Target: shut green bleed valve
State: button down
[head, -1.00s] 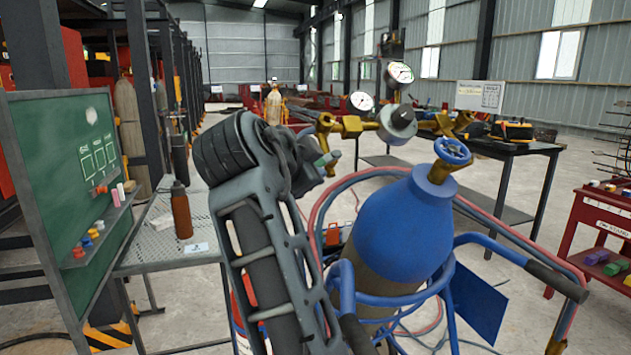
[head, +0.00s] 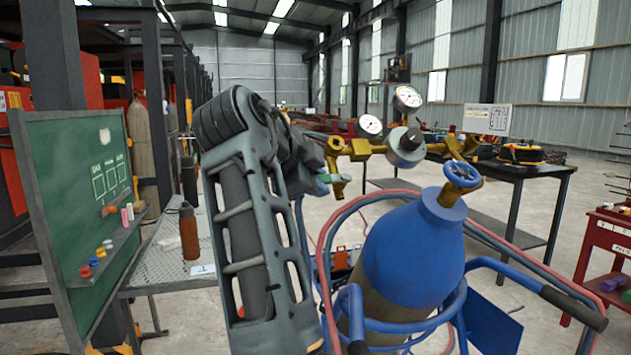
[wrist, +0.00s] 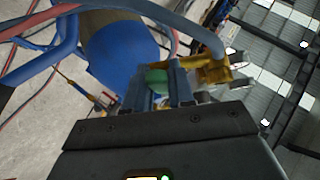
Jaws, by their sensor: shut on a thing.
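The green bleed valve (head: 331,178) is a small green handle at the left end of the brass regulator (head: 360,150), left of the blue cylinder (head: 415,245). In the wrist view the green valve (wrist: 156,78) sits between the two fingers. My gripper (head: 322,182) is shut on it in the head view, with my arm reaching up from the lower middle. In the wrist view my gripper (wrist: 162,82) hides part of the handle, and brass fittings (wrist: 212,70) lie just to its right.
Two round gauges (head: 407,97) stand above the regulator. A blue handwheel (head: 462,174) tops the cylinder. Red and blue hoses loop around it, close to my gripper. The blue cart frame (head: 590,315) stands at right. A green board (head: 75,190) and a brown bottle (head: 189,232) are at left.

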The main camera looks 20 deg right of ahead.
jog(key=c, duration=1)
grip_release()
jog(key=shift+c, duration=0.2)
jog(key=v, duration=0.7)
jog(key=shift+s+a+r, duration=0.2)
jog(key=shift+a, duration=0.1)
